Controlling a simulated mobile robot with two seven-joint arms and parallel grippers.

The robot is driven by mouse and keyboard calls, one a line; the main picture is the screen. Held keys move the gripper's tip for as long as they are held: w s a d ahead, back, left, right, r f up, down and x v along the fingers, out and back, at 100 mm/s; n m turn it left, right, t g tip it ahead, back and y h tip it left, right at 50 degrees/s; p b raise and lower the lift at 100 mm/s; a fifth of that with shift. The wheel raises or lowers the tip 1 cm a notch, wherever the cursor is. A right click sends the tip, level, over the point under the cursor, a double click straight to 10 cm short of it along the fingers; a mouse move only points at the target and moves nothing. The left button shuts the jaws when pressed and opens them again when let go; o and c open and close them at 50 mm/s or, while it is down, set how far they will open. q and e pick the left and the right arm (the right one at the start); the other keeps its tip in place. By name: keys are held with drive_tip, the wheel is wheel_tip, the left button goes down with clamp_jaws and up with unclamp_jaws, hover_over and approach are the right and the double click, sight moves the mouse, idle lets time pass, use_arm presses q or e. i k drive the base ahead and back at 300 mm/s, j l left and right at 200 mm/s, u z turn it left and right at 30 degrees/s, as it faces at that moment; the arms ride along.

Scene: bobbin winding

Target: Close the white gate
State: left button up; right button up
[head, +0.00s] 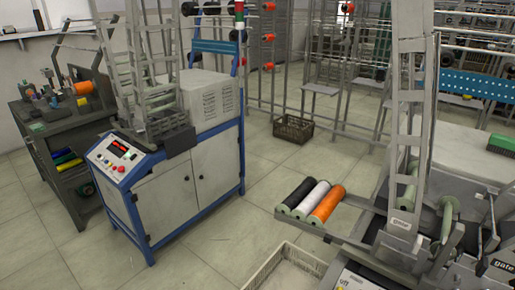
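A machine at the lower right carries a dark panel with the word "gate" (503,265), cut off by the picture edge. Above it stands a tall light-grey ladder-like frame (408,130) with pale green bobbins (447,215) at its foot. I cannot tell which part is the white gate, or whether it is open or shut. A rack (345,238) juts left from this machine and holds a black bobbin (297,194), a white bobbin (311,199) and an orange bobbin (328,204) side by side. Neither of my grippers shows.
A blue-framed cabinet machine (165,195) with a control panel (116,157) stands left of centre. A cluttered dark workbench (60,115) is behind it. A white crate (262,272) sits at the bottom, a dark crate (293,130) farther back. Tiled floor (215,235) between the machines is clear.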

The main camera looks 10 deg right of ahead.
sight(417, 244)
drive_tip(key=z, duration=1.55)
